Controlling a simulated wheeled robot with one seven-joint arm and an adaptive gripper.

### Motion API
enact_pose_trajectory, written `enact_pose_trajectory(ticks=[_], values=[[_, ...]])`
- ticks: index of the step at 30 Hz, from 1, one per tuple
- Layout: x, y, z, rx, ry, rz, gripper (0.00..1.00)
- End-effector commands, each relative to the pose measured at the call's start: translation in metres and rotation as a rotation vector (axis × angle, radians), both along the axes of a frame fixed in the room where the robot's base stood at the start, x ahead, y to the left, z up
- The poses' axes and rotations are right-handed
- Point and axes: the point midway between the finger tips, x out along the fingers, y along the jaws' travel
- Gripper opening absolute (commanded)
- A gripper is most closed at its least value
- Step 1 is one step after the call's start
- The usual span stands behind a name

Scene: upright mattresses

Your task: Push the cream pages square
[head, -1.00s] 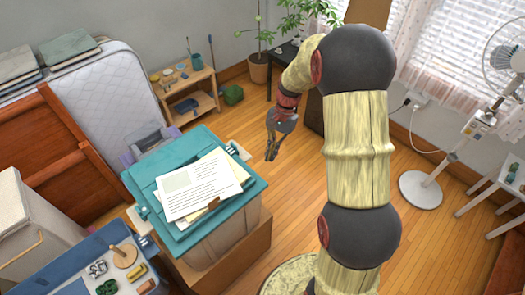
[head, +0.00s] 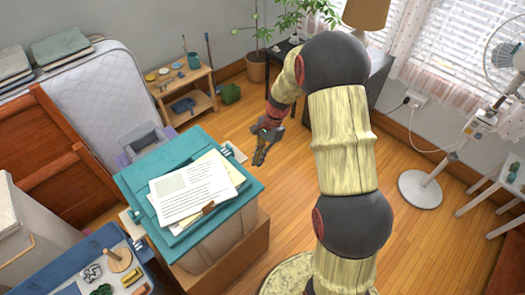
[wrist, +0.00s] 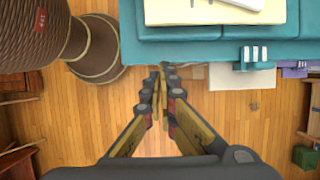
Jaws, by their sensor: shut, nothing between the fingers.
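A brown clip (head: 207,208) sits at the front edge. In the wrist view a cream page (wrist: 215,12) shows at the top edge, on the teal surface (wrist: 180,50). My gripper (head: 259,161) is shut and empty, beyond the right side of the pile and apart from the pages. Its fingertips (wrist: 161,72) point toward the teal edge in the wrist view.
A blue tray (head: 90,272) with small items is at front left. An upright mattress (head: 85,95) and wooden panels stand at left. A fan (head: 425,185) stands at right. Wooden floor (head: 285,200) is open right of the pile.

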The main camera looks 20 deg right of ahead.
Motion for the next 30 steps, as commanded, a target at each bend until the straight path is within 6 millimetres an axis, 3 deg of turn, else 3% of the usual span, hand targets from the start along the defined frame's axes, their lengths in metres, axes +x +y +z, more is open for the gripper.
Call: enact_pose_trajectory(ticks=[1,9,24,30], values=[[-0.002,0.004,-0.011,0.001,0.003,0.001,0.0],[-0.012,0.036,-0.009,0.0,0.0,0.003,0.0],[-0.014,0.043,-0.008,0.0,0.0,0.001,0.0],[-0.022,0.067,-0.007,0.0,0.001,0.006,0.0]])
